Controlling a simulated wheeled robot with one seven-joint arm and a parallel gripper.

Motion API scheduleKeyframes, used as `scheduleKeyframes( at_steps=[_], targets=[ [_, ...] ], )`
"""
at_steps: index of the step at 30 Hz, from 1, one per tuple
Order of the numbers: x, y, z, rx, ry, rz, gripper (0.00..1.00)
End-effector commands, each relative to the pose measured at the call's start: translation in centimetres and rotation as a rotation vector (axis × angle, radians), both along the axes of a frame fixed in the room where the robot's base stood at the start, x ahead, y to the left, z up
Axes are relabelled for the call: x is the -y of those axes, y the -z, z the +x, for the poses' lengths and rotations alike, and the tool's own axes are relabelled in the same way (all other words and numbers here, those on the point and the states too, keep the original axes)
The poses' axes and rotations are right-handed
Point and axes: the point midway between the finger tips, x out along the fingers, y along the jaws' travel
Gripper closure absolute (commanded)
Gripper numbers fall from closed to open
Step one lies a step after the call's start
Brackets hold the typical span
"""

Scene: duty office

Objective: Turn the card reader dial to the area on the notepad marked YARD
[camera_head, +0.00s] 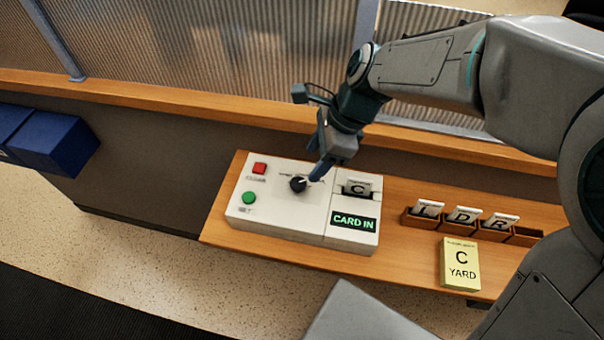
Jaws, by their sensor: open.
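The white card reader (275,222) sits on a wooden shelf. Its black dial (298,184) is on the top face, with markings around it too small to read; a pale pointer mark seems to face upper right. My gripper (318,172) is open, with its blue fingertip just right of the dial; I cannot tell if they touch. A card marked C (358,188) stands in the reader's slot. The green display (353,221) reads CARD IN. The yellow notepad (460,264) shows a large C above YARD, with a smaller unreadable line on top.
The reader has a red button (259,168) and a green button (249,198) at left. A wooden rack (410,219) at right holds cards L, D and R, with one bare slot at its right end. Blue boxes (55,143) are at far left. A ledge runs behind the shelf.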

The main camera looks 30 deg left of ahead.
Motion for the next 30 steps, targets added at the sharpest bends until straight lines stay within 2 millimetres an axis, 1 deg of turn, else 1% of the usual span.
scheduleKeyframes(
  at_steps=[1,3,6,10,15,24,26,27,29,30],
  targets=[
    [-0.3,1.1,-0.3,-0.004,-0.002,-0.004,0.46],
    [-0.7,2.4,-0.7,-0.003,-0.002,-0.005,0.46],
    [-1.3,4.1,-1.0,-0.002,-0.002,-0.004,0.46],
    [-1.9,5.8,-1.5,-0.001,-0.003,-0.002,0.46],
    [-2.3,6.9,-1.7,0.000,-0.001,0.000,0.46],
    [-2.3,7.0,-1.7,0.002,-0.001,0.000,0.46],
    [-2.3,7.0,-1.7,0.002,-0.001,0.000,0.63],
    [-2.3,7.0,-1.7,0.002,-0.001,0.000,0.74],
    [-2.3,7.0,-1.7,0.002,-0.001,0.000,0.91],
    [-2.3,7.0,-1.7,0.002,-0.001,0.000,0.91]
  ],
)
